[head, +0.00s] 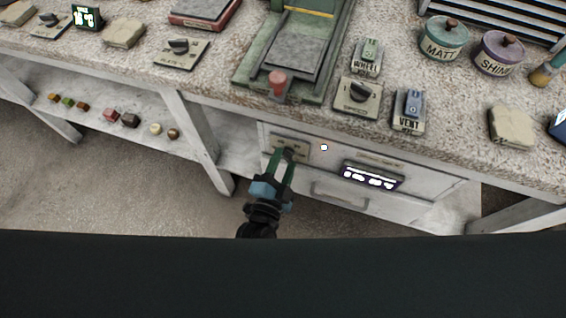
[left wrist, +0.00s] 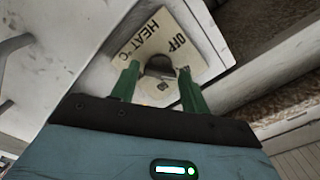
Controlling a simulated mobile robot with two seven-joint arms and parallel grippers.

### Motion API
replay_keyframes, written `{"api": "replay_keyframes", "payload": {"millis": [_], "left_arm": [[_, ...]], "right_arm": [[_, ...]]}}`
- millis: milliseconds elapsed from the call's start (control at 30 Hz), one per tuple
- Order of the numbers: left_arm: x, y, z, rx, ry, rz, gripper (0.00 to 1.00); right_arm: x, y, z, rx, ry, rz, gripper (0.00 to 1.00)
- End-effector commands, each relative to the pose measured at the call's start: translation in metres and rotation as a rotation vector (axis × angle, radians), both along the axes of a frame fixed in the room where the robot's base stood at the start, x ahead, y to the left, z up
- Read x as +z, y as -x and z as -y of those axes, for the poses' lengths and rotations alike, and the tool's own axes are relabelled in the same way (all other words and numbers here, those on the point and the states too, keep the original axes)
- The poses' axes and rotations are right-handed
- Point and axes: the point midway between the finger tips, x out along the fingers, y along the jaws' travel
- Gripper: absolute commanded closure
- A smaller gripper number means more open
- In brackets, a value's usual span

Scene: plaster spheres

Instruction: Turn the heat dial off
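The heat dial is a dark round knob (left wrist: 160,66) on a cream plate (left wrist: 146,42) marked "HEAT °C" and "OFF", on the front of a white cabinet under the bench. In the head view the plate (head: 302,148) is partly covered by my gripper. My left gripper (left wrist: 158,72) has its two green fingers apart, one on each side of the knob, with a small gap visible. It also shows in the head view (head: 283,154), reaching up to the plate. Where the knob points I cannot tell. My right gripper is not in view.
Right of the dial is a lit purple display (head: 372,176), its digits too blurred to read, above a drawer handle (head: 338,195). Other switches, including a "VENT" switch (head: 408,110) and a dial plate (head: 358,97), sit on the bench top above. A bench leg (head: 200,140) stands left of the cabinet.

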Motion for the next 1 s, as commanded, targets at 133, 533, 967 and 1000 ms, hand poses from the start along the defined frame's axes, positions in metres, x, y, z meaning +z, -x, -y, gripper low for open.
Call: {"api": "replay_keyframes", "payload": {"millis": [133,533,967,1000], "left_arm": [[-0.0001,0.0002,-0.0002,0.0,0.0,0.0,0.75],[-0.0002,0.0003,-0.0002,0.0,0.036,-0.012,0.86],[-0.0005,0.0007,0.0,-0.001,0.329,-0.108,0.86],[-0.0005,0.0007,0.0,-0.001,0.365,-0.119,0.86]], "right_arm": [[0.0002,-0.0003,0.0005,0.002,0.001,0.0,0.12],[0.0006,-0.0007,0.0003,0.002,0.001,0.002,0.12],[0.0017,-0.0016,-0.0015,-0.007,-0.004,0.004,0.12],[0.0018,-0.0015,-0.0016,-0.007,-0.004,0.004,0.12]]}}
